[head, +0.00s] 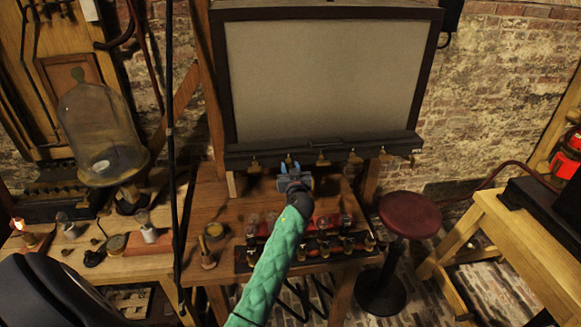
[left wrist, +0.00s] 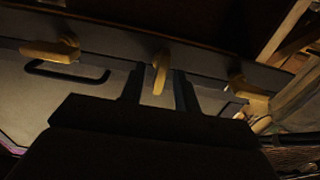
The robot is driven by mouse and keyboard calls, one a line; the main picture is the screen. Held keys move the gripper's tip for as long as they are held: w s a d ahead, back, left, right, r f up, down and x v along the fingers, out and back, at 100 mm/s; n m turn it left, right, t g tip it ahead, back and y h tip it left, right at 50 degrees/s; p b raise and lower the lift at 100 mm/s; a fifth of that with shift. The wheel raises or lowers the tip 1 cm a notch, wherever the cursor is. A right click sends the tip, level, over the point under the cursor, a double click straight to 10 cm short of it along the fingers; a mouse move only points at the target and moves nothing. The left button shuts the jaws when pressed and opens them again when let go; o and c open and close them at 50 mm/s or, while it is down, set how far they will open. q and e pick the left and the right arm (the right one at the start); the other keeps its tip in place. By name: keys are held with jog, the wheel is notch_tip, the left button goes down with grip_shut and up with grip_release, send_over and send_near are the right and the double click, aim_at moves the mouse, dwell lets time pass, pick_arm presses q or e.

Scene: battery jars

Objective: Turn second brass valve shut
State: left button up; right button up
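A row of small brass valves runs along the dark lower ledge of a framed grey board (head: 322,75). The first from the left (head: 254,163) and the third (head: 322,159) stand clear of me. My left gripper (head: 290,163) is at the second place, its blue fingertips up at the ledge. In the left wrist view, the second valve (left wrist: 160,72) stands upright between my two open fingers (left wrist: 158,90), with a gap visible on each side. Its neighbours (left wrist: 52,50) and (left wrist: 246,90) have levers lying sideways. My right gripper is not in view.
Below, a wooden workbench (head: 212,190) carries a rack of jars (head: 325,243) under my left arm. A red stool (head: 410,214) stands to the right. A glass bell jar (head: 100,130) is on the left bench. A thin black pole (head: 170,130) stands left of my arm.

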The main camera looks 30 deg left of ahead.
pick_arm(q)
grip_shut()
